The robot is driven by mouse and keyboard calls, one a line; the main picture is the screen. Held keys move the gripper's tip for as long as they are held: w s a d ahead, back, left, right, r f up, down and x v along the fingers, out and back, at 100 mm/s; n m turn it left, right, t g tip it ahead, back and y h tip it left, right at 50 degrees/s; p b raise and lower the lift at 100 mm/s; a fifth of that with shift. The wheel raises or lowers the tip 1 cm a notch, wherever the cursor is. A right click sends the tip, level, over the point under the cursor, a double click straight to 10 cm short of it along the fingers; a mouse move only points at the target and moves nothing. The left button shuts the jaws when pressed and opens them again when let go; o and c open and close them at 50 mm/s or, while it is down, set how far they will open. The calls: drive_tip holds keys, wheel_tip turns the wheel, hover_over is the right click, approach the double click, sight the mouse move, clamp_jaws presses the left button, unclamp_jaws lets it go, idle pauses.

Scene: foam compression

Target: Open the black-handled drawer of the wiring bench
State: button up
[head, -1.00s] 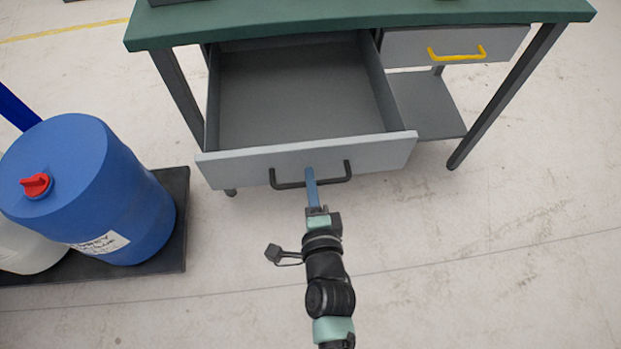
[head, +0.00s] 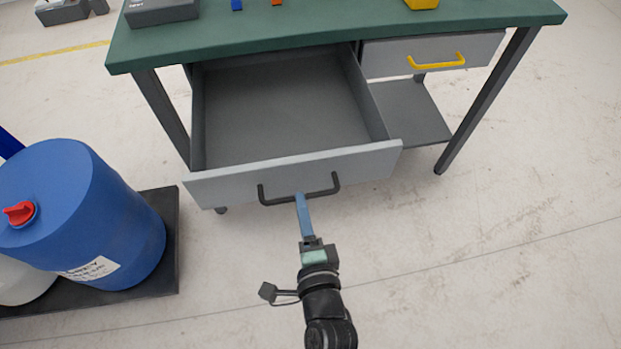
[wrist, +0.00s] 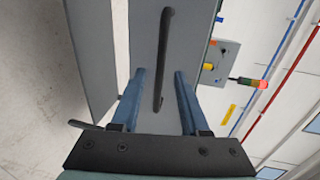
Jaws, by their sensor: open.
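The black-handled drawer (head: 225,186) of the green-topped wiring bench (head: 330,35) stands far out, and its empty grey inside shows in the head view. Its black handle (head: 275,200) is on the front panel; it also shows in the wrist view (wrist: 163,50), running lengthwise in the picture. My gripper (head: 299,197) is in front of the handle. In the wrist view my two blue fingers (wrist: 159,72) are spread apart, with the lower part of the handle between their tips. Whether they touch it I cannot tell.
A yellow-handled drawer (head: 433,55) is shut at the right of the bench. A blue drum (head: 85,220) with a red cap stands on a dark pallet (head: 168,240) at the left. The floor right of my arm is clear.

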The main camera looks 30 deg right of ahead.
drive_tip(key=v, duration=0.9)
idle(0.3)
drive_tip(key=w+a+r+n+t+y, duration=0.15)
drive_tip(key=w+r+n, duration=0.3)
drive_tip(key=r, duration=0.55)
drive_tip(key=w+a+r+n+t+y, duration=0.1)
drive_tip(key=w+a+r+n+t, duration=0.2)
drive_tip(key=w+r, duration=0.45)
drive_tip(key=w+a+r+n+t+y, duration=0.15)
drive_tip(key=w+r+n, duration=0.25)
drive_tip(key=r, duration=0.7)
drive_tip(key=s+a+r+n+t+p, duration=0.1)
drive_tip(key=s+r+n+t+p, duration=0.1)
drive_tip(key=r, duration=1.2)
drive_tip(key=s+a+r+n+t+p, duration=0.1)
drive_tip(key=r+p, duration=0.5)
drive_tip(key=r, duration=0.9)
drive_tip(key=s+a+r+n+t+p, duration=0.2)
drive_tip(key=s+r+n+t+p, duration=0.1)
drive_tip(key=r, duration=1.1)
drive_tip(key=s+n+p, duration=0.1)
drive_tip(key=n+p, duration=0.1)
drive_tip(key=n, duration=0.1)
drive_tip(key=shift+s+r+n, duration=0.3)
drive_tip(key=shift+n, duration=0.05)
